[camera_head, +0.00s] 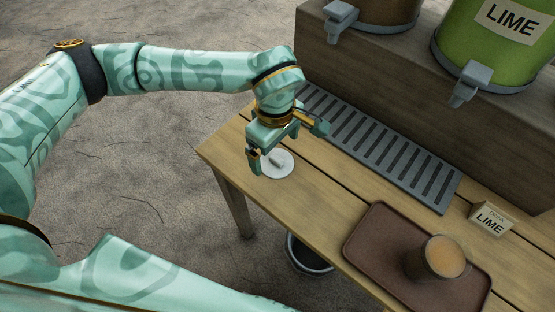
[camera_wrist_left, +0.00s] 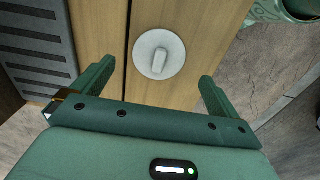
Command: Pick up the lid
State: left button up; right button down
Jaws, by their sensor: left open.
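The lid (camera_head: 278,168) is a flat white disc with a raised grip on top. It lies on the wooden table near its left edge. It also shows in the left wrist view (camera_wrist_left: 146,62), with its grip (camera_wrist_left: 160,61) upright. My left gripper (camera_head: 285,148) is open and empty, above and close to the lid. In the left wrist view the lid lies beyond and between the two fingertips (camera_wrist_left: 157,72), apart from both. My right gripper does not show.
A grey slotted drip tray (camera_head: 440,197) runs along the table. Behind it are a brown and a green LIME dispenser (camera_head: 465,45) on a wooden riser. A brown tray (camera_head: 372,237) holds a filled glass (camera_head: 441,258). A LIME sign (camera_head: 489,219) stands nearby. A dark bucket (camera_head: 308,262) is below.

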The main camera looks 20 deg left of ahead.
aim_at(276, 157)
pick_arm(q)
notch_tip(276, 157, down, 4)
jog(key=shift+w+d+r+b, duration=0.1)
jog(key=shift+w+b, duration=0.05)
jog(key=shift+b, duration=0.4)
jog(key=shift+r, duration=0.15)
jog(key=shift+c, duration=0.3)
jog(key=c, duration=1)
jog(key=shift+c, duration=0.3)
